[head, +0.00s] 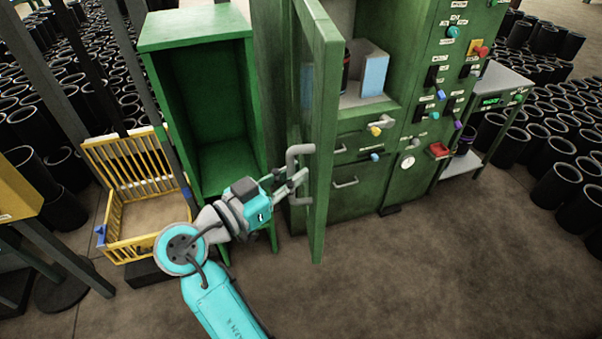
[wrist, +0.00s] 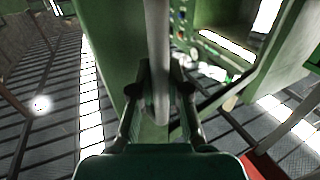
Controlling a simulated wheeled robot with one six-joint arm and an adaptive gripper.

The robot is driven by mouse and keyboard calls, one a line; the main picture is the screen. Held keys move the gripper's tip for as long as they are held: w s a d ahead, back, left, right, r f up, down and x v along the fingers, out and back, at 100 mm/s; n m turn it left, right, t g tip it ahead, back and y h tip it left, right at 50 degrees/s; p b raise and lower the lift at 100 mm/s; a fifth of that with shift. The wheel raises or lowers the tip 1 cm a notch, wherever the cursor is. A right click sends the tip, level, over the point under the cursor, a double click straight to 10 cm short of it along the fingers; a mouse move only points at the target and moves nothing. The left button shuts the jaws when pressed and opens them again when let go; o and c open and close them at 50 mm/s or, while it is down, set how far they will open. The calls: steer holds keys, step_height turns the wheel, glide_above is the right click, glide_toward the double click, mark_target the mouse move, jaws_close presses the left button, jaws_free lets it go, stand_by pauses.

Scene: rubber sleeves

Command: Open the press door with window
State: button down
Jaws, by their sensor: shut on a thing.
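The green press door (head: 323,130) stands swung open, seen nearly edge-on in the head view, with its window (head: 306,82) in the upper part. A grey bar handle (head: 299,150) is fixed to the door's left face. My gripper (head: 299,181) is shut on this handle near its lower end. In the wrist view the handle (wrist: 157,50) runs upright between the two fingers of my gripper (wrist: 158,105), with the green door (wrist: 115,50) behind it. The press opening shows a grey ledge (head: 362,100) with a light blue block (head: 374,76) on it.
A green open cabinet (head: 225,165) stands left of the door. A yellow crate (head: 110,195) is farther left. The press front (head: 409,185) has drawers, buttons and a gauge. A small side table (head: 467,163) and many black sleeves (head: 556,160) are at right. The floor in front (head: 430,265) is clear.

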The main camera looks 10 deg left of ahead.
steer(key=shift+s+a+f, duration=0.15)
steer(key=shift+a, duration=0.1)
steer(key=c, duration=1.1)
jaws_free()
steer(key=shift+c, duration=0.2)
steer(key=shift+s+a, duration=0.1)
steer(key=v, duration=1.1)
steer(key=shift+s+a, duration=0.25)
steer(key=shift+s, duration=0.05)
